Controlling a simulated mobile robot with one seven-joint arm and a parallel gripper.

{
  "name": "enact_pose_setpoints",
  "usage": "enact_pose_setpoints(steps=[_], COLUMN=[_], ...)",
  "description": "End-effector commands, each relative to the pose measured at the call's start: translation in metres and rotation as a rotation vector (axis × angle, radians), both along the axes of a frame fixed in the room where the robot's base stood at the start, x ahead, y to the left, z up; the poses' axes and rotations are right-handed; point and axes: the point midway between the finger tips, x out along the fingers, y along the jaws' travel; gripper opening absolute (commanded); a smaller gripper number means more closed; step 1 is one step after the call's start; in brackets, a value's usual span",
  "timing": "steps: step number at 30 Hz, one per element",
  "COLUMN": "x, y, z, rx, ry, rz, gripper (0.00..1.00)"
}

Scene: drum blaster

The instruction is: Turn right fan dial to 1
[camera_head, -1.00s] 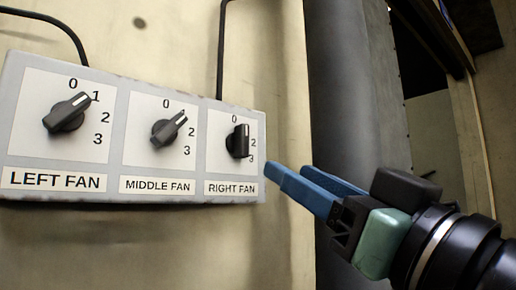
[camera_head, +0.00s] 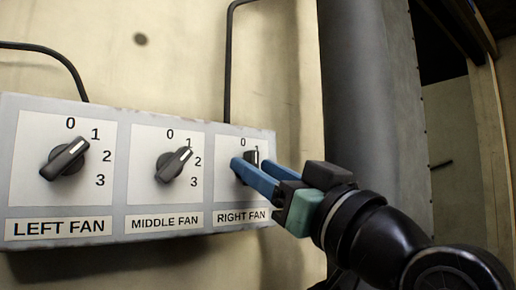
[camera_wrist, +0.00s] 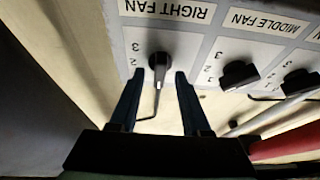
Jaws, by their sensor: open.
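The right fan dial (camera_head: 251,157) is a black knob with a pale pointer line on the grey panel, above the RIGHT FAN label (camera_head: 242,216). Its pointer looks roughly upward, between 0 and 1; the exact setting is partly hidden by my gripper. My gripper (camera_head: 250,167) has blue fingers and is open, its tips at the dial. In the wrist view, which is upside down, the dial (camera_wrist: 159,64) sits between the tips of my gripper (camera_wrist: 158,75), with a small gap on each side.
The left fan dial (camera_head: 65,158) and middle fan dial (camera_head: 173,164) share the panel (camera_head: 122,215), both pointing up right. Black cables (camera_head: 229,60) run up the wall above. A grey column (camera_head: 368,110) stands right of the panel.

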Motion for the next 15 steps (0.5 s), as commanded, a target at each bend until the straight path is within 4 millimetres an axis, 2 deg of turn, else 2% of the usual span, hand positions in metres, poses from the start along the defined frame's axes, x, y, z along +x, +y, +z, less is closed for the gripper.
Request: enact_pose_setpoints(steps=[3, 12, 15], x=[0.0057, 0.0068, 0.0067], y=[0.0035, 0.0048, 0.0047], z=[0.0036, 0.0029, 0.003], rx=[0.001, 0.001, 0.001], ry=[0.001, -0.001, -0.001], rz=[-0.001, -0.001, -0.001], gripper=[0.47, 0.47, 0.29])
